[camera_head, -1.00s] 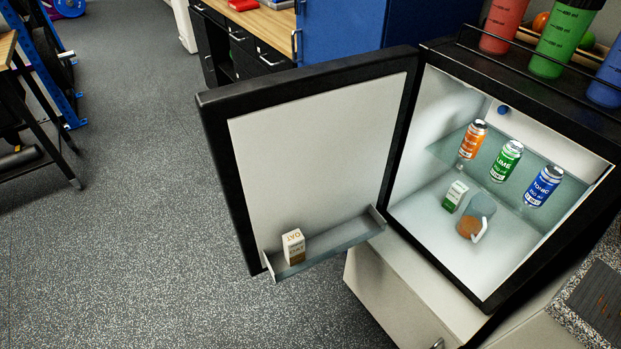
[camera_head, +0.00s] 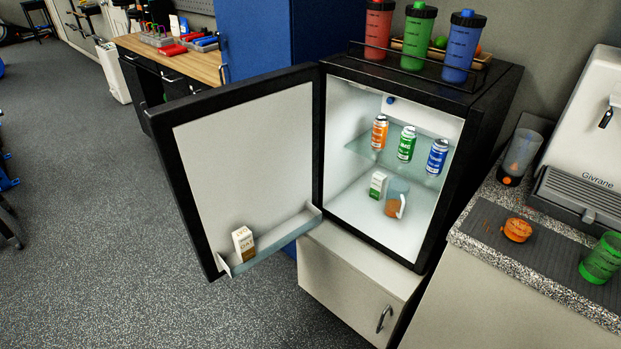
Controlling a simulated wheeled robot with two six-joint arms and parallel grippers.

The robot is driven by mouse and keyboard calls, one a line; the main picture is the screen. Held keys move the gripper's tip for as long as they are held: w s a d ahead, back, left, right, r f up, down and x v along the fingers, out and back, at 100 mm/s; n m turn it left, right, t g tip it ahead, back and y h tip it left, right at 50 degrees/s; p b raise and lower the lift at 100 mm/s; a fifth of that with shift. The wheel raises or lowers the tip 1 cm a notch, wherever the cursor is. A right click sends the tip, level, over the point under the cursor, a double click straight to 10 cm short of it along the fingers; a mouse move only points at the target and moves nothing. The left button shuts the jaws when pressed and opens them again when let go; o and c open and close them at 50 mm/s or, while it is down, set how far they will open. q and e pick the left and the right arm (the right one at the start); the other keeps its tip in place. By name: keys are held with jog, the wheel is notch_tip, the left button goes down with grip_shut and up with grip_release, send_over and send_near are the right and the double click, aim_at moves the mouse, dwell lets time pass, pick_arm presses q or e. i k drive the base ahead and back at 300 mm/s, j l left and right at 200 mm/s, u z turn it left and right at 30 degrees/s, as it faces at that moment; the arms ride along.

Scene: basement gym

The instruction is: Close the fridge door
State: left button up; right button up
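The small black fridge (camera_head: 488,125) stands right of centre on a pale cabinet. Its door (camera_head: 250,150) is wide open, swung out to the left, with its white inner face showing. An oat carton (camera_head: 243,244) stands in the door shelf (camera_head: 270,246). Inside the fridge, an orange can (camera_head: 379,132), a green can (camera_head: 406,144) and a blue can (camera_head: 437,157) stand on the glass shelf. A small green and white carton (camera_head: 377,185) and a jug (camera_head: 396,198) are below them. Neither of my grippers is in view.
Red (camera_head: 378,30), green (camera_head: 417,38) and blue (camera_head: 462,47) shaker bottles stand in a rack on the fridge. The cabinet (camera_head: 350,285) is below. Speckled floor (camera_head: 110,250) left of the door is clear.

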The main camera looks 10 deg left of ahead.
aim_at(234, 157)
jog(key=i+j+z, duration=0.1)
jog(key=j+z, duration=0.25)
jog(key=z, duration=0.15)
jog(key=j+z, duration=0.7)
jog(key=z, duration=0.25)
jog(key=i, duration=0.05)
